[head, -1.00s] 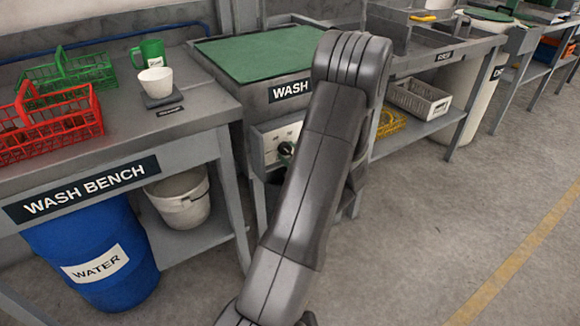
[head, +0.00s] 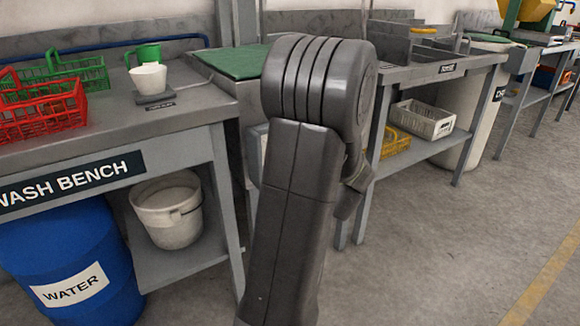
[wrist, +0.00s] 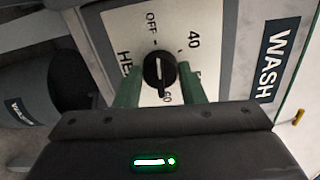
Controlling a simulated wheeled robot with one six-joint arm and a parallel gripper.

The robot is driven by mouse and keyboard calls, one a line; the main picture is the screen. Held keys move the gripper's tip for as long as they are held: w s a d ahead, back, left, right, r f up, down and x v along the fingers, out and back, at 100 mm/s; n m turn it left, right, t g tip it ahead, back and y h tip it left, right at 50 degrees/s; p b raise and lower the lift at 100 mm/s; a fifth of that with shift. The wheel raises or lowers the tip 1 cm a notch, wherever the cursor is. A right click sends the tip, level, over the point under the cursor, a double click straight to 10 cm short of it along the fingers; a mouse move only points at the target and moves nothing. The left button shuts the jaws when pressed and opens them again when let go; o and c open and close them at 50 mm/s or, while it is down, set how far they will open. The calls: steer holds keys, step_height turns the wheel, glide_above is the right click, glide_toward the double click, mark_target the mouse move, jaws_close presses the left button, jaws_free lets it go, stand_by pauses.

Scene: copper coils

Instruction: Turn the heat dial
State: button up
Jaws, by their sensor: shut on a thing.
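The heat dial (wrist: 159,76) is a round black knob with a white mark on a pale panel (wrist: 118,22). OFF, 40 and 60 are printed around it, and part of the word HEAT shows. In the wrist view my gripper (wrist: 159,71) has one green finger on each side of the dial and is shut on it. The black end of the knob points down in that picture, close to the 60. In the head view my arm hides the dial and my gripper's fingers. The wash tank's green top (head: 228,62) shows behind my arm.
Below are a blue water drum (head: 70,245) and a bucket (head: 170,215). Floor at right is clear.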

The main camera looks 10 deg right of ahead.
steer(key=shift+n, duration=0.6)
steer(key=o, duration=1)
steer(key=p+v, duration=0.2)
steer(key=v, duration=1.1)
steer(key=shift+s+p, duration=0.4)
steer(key=b+x, duration=0.3)
steer(key=x, duration=1)
steer(key=shift+w, duration=0.4)
